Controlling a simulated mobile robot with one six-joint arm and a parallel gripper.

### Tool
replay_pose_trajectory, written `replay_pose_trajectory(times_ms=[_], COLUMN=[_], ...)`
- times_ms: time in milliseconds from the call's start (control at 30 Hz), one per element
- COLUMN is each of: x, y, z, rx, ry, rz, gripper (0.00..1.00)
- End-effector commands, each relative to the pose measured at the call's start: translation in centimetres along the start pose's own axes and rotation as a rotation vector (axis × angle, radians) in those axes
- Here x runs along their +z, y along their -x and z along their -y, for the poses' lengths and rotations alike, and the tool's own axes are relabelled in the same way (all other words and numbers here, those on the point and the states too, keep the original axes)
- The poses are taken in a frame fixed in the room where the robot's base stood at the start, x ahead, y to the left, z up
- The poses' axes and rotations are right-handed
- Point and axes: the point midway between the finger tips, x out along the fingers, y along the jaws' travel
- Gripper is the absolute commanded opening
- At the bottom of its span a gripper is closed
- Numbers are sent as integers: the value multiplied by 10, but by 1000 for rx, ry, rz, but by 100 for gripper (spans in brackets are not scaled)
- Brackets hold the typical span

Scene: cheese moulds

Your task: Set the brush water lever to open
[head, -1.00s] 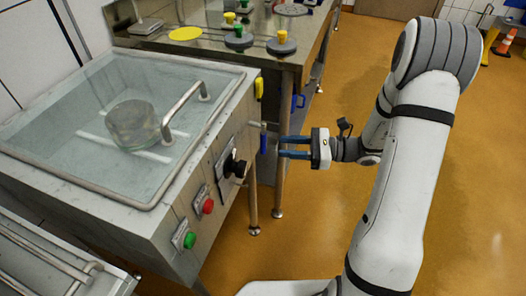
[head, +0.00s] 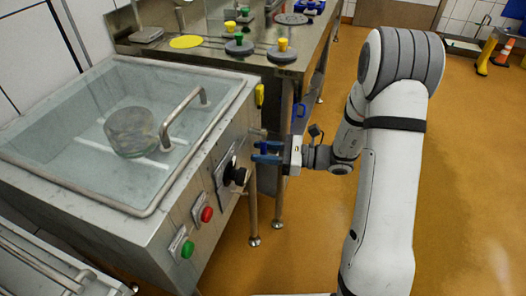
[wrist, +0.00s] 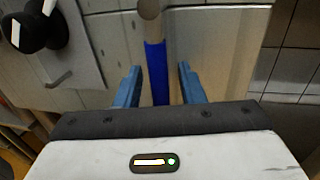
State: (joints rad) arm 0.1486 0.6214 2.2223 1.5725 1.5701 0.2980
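The water lever is a narrow blue handle (wrist: 155,75) below a round metal valve end in the wrist view. It hangs straight along the picture between my fingers. In the head view the grey valve stub (head: 257,132) sticks out from the side of the steel washing machine, and my fingers mostly hide the blue handle there. My gripper (head: 257,152) is at the machine's side, just below the stub. Its two blue fingers are open, one on each side of the handle in the wrist view, with a visible gap to each.
A black rotary knob (head: 238,174), a red button (head: 207,214) and a green button (head: 188,249) are on the machine's front panel. A yellow handle (head: 259,95) is above the valve. A steel table (head: 290,68) stands behind. The orange floor to the right is largely clear.

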Motion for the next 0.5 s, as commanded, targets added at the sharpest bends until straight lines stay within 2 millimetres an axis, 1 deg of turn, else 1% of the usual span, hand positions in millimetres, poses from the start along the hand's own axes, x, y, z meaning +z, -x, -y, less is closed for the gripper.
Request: replay_pose_trajectory(times_ms=[33, 67, 400, 433, 500], x=[0, 0, 0, 0, 0], y=[0, 0, 1, 1, 1], z=[0, 0, 0, 0, 0], rx=[0, 0, -1, -1, -1], ry=[0, 0, 0, 0, 0], rz=[0, 0, 0, 0, 0], gripper=[32, 30, 2, 0, 0])
